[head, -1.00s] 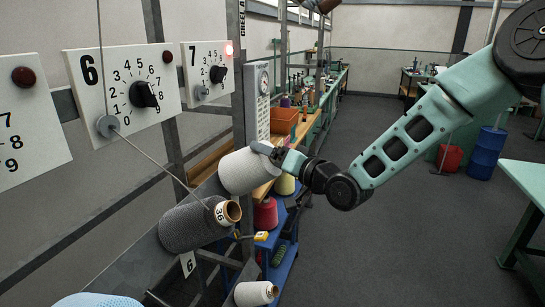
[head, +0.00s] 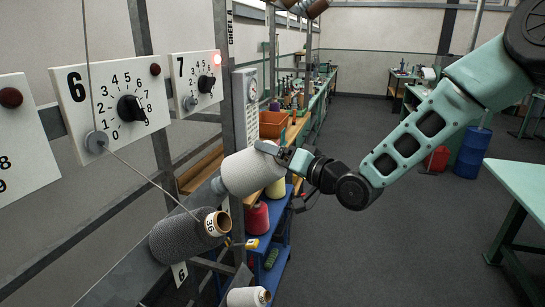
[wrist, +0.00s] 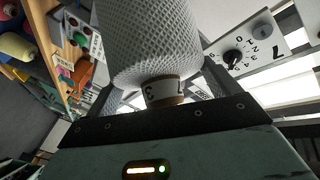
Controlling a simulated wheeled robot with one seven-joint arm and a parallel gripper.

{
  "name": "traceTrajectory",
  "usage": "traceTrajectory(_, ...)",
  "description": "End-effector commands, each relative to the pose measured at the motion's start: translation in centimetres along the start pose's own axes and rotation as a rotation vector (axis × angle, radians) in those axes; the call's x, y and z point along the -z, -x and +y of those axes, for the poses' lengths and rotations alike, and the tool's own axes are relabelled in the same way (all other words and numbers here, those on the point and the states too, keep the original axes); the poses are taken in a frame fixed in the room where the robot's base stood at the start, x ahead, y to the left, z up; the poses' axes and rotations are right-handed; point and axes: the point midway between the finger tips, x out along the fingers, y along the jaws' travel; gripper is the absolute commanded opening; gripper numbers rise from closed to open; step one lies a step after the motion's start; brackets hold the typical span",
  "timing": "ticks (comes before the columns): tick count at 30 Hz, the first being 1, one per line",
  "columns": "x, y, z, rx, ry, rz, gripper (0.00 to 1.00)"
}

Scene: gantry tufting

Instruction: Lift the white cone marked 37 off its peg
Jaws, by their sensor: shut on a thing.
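The white cone (head: 250,172) is beside the rail below dial panel 7 in the head view. It lies tilted, and a grey peg base (head: 217,185) shows at its left end. Whether the peg is still inside the cone is hidden. My gripper (head: 274,150) is shut on the cone at its right end. In the wrist view the white cone (wrist: 155,38) fills the upper middle, with a textured surface and a brown-edged tube end whose label partly shows a 3 and a 7. The fingertips are not clearly visible there.
A dark grey cone (head: 182,238) marked 36 sits just left and below, with a thread running up to panel 6 (head: 110,108). Another white cone (head: 247,298) is at the bottom. A blue cart (head: 270,262) with coloured cones stands behind. Open floor lies right.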

Motion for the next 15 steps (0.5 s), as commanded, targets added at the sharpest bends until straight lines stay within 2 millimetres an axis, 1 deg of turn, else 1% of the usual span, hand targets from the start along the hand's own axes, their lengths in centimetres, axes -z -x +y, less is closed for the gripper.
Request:
traceTrajectory(1, 0.4, 0.2, -0.2, 0.002, 0.001, 0.003, 0.37)
traceTrajectory(15, 2.1, 2.1, -0.5, 0.001, 0.000, 0.002, 0.37)
